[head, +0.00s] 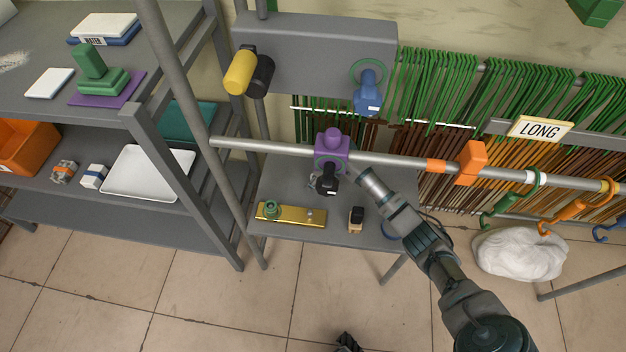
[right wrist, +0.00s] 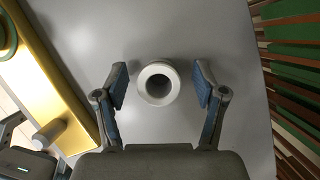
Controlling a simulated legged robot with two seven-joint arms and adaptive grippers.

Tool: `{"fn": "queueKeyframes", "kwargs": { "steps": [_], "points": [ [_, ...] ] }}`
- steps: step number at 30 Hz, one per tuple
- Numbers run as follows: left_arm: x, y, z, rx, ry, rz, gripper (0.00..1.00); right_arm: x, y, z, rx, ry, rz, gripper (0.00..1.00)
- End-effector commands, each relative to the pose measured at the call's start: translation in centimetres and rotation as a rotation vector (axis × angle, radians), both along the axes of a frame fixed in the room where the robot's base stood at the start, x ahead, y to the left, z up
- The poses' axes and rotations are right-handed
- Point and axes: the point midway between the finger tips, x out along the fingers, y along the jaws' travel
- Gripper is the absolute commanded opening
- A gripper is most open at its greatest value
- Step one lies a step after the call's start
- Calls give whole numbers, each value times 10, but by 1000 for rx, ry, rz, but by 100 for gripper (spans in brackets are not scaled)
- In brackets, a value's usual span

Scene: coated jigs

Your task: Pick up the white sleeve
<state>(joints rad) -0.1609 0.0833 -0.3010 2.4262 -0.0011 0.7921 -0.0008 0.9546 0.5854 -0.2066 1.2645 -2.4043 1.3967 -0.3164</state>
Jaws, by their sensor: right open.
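The white sleeve (right wrist: 158,83) stands on the grey table, seen from above as a round ring with a dark hole. My right gripper (right wrist: 160,90) is open, with one blue-padded finger on each side of the sleeve. Gaps show between both fingers and the sleeve. In the head view I cannot clearly make out the sleeve, as the rail and my right arm crowd that spot. A dark part at the bottom edge of the head view looks like my left gripper (head: 348,342); its jaws cannot be made out.
A yellow plate (head: 290,214) with a green knob lies at the table's front. A small black and tan item (head: 356,219) stands beside it. A rail (head: 400,162) with a purple clamp (head: 332,147) crosses above the table. Green and brown rods (head: 450,100) hang behind.

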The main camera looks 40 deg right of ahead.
Motion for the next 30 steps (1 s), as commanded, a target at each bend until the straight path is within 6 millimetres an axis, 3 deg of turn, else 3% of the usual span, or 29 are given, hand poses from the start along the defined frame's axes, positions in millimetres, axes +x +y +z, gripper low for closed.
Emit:
{"fn": "queueKeyframes", "kwargs": {
  "steps": [3,4,11,22,30],
  "points": [
    [1,0,1,0,1,0,70,1,0,2,0,-2,0,70],
    [2,-1,0,1,3,0,70,1,0,2,0,-2,0,65],
    [3,-1,0,1,2,0,70,0,0,2,-1,-1,0,8],
    [2,-1,3,0,-4,0,70,1,-1,5,-1,-2,-1,6],
    [-8,1,16,-8,-14,2,70,2,-1,36,-2,-9,0,6]
  ]
}}
